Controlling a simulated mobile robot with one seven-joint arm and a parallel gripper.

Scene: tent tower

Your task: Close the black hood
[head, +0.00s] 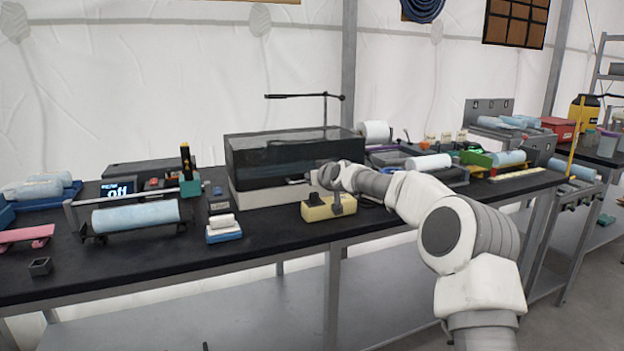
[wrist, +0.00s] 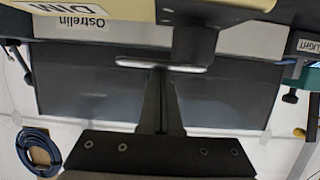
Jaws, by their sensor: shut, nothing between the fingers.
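The black hood (head: 280,158) is a dark, glossy, box-shaped cover over a light grey base (head: 262,194) on the black workbench. It also shows in the wrist view as a wide dark panel (wrist: 85,85) behind the fingers. My gripper (head: 316,178) is at the hood's lower front, toward its right side. In the wrist view my gripper (wrist: 160,72) has its fingers together and empty, pointing at the hood's front. Whether the fingertips touch the hood or its base I cannot tell. My wrist hides part of the hood's lower right front.
A pale yellow box (head: 318,211) with a dark knob stands in front of the hood, close under my gripper. A blue-and-white tray (head: 224,233) and a blue roll on a stand (head: 136,216) are to the left. A thin black lamp arm (head: 300,96) rises behind the hood.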

